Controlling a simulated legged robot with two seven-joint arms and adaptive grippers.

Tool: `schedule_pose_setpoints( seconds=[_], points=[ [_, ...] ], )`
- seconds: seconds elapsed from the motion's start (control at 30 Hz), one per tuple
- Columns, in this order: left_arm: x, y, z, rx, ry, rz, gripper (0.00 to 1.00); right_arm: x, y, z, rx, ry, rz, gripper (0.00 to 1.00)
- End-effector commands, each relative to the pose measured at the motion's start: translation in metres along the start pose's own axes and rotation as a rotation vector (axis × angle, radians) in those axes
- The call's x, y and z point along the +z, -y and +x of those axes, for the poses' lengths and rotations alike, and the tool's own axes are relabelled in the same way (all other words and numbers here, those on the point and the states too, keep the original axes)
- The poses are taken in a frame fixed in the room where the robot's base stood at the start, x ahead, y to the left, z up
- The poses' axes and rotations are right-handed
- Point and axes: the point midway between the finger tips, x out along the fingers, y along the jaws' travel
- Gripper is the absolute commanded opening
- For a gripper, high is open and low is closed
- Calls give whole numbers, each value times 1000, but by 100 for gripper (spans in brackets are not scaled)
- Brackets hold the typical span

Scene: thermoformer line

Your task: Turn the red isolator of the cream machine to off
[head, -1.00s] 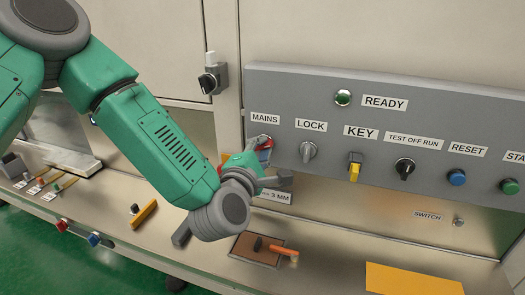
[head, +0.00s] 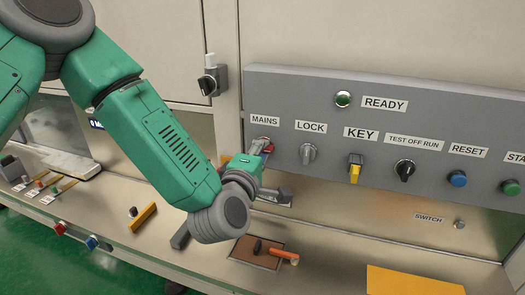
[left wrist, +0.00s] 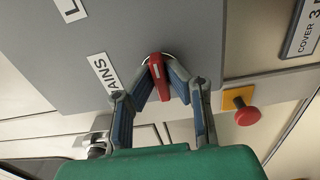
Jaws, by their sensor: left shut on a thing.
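The cream machine carries a grey control panel (head: 390,125). Its red isolator (head: 268,149) sits under the MAINS label (head: 265,120), mostly hidden by my left gripper in the head view. My left gripper (head: 264,146) reaches it from the lower left. In the left wrist view the red isolator handle (left wrist: 159,80) stands between the two fingertips of my left gripper (left wrist: 160,84), which are shut on it. My right gripper is not in view.
Right of the isolator are the grey LOCK knob (head: 308,153), yellow KEY switch (head: 355,170) and black test knob (head: 404,170). A red button on a yellow plate (left wrist: 246,115) is close beside my gripper. An orange-handled tool (head: 283,256) lies on the ledge below.

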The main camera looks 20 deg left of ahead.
Motion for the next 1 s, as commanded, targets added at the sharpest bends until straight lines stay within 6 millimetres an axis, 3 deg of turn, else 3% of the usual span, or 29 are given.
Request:
schedule_pose_setpoints(
  seconds=[0.03,0.23,0.3,0.67,0.77,1.0],
  points=[
    [2,9,-4,-23,8,6,0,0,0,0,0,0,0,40],
    [2,9,-4,-23,8,5,0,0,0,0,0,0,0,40],
    [2,9,-4,-23,8,5,31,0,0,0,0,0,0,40],
    [1,4,-4,-11,5,1,31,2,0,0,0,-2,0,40],
    [1,4,-14,-11,5,1,31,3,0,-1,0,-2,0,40],
    [2,5,-64,-16,9,2,31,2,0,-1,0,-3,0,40]
  ],
)
